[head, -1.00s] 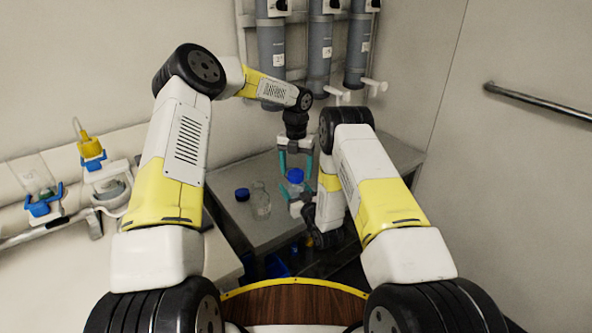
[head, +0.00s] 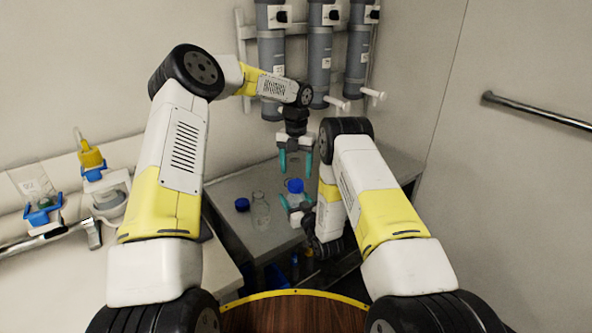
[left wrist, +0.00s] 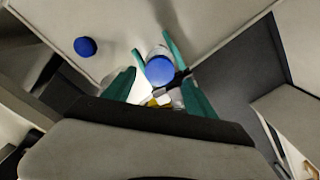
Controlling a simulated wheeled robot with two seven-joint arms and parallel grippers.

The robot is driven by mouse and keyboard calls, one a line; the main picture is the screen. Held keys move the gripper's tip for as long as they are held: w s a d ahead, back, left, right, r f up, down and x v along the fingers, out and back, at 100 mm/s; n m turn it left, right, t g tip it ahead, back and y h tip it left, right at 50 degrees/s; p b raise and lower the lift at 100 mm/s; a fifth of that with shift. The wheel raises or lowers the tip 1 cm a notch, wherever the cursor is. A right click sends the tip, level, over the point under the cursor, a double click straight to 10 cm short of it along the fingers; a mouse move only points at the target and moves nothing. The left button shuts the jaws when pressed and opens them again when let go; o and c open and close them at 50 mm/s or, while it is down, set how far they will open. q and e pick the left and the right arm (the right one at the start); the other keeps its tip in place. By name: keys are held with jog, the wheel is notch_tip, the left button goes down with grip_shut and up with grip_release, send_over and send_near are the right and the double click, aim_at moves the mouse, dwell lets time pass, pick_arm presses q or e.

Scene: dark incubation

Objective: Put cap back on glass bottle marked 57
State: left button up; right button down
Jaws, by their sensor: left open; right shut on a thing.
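A clear glass bottle (head: 296,200) with a blue cap (head: 295,186) on its top stands upright at the table's right part. My right gripper (head: 297,209) is shut on this bottle from the right. I cannot read a number on it. My left gripper (head: 296,172) is open, pointing down just above the cap. In the left wrist view the blue cap (left wrist: 160,70) shows between and beyond the open teal fingers. Whether the cap is fully seated is too small to tell.
A second clear bottle (head: 260,209), without a cap, stands to the left on the grey table (head: 232,182). A loose blue cap (head: 242,204) lies beside it. Grey cylinders (head: 320,60) hang on the wall behind. A metal rail (head: 535,110) is on the right wall.

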pick_arm(q)
jog(key=n, duration=0.5)
jog(key=shift+s+r, duration=0.1)
jog(key=n, duration=0.4)
jog(key=shift+n, duration=0.4)
jog(key=n, duration=0.4)
jog(key=shift+s+r, duration=0.1)
jog(key=shift+r, duration=0.1)
jog(key=n, duration=0.5)
jog(key=shift+r, duration=0.1)
jog(key=n, duration=0.4)
jog(key=shift+r+n, duration=0.2)
jog(key=shift+n, duration=0.2)
jog(key=n, duration=0.4)
jog(key=shift+r+n, duration=0.2)
jog(key=shift+n, duration=0.1)
jog(key=n, duration=0.4)
jog(key=shift+r, duration=0.25)
jog(key=n, duration=0.5)
jog(key=shift+r, duration=0.25)
